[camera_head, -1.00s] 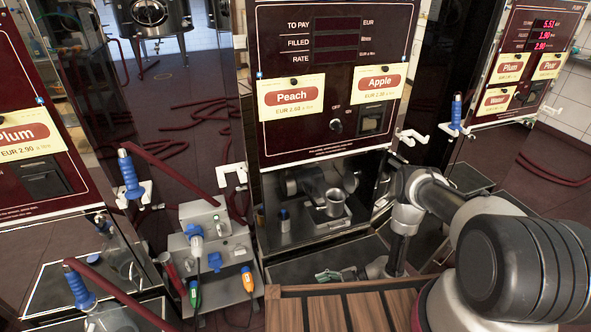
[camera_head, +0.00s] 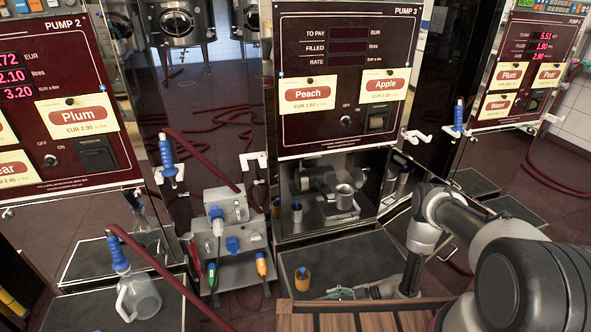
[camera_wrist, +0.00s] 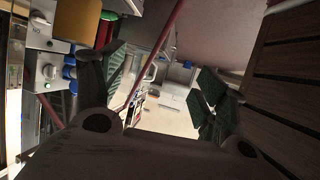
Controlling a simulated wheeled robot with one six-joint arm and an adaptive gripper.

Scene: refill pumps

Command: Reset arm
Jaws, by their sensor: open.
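My gripper (camera_head: 345,293) is low in front of the Peach and Apple pump, just beyond the wooden top (camera_head: 375,320). It holds nothing. My arm reaches in from the right, over the right end of the wooden top. In the wrist view my gripper (camera_wrist: 158,88) has its two green-padded fingers wide apart, with empty space between them.
The middle pump (camera_head: 350,50) has a metal cup (camera_head: 344,195) in its bay. A small orange bottle (camera_head: 302,279) stands on the dark platform left of my gripper. A grey box with plugs (camera_head: 235,245) and a clear jug (camera_head: 139,296) are further left.

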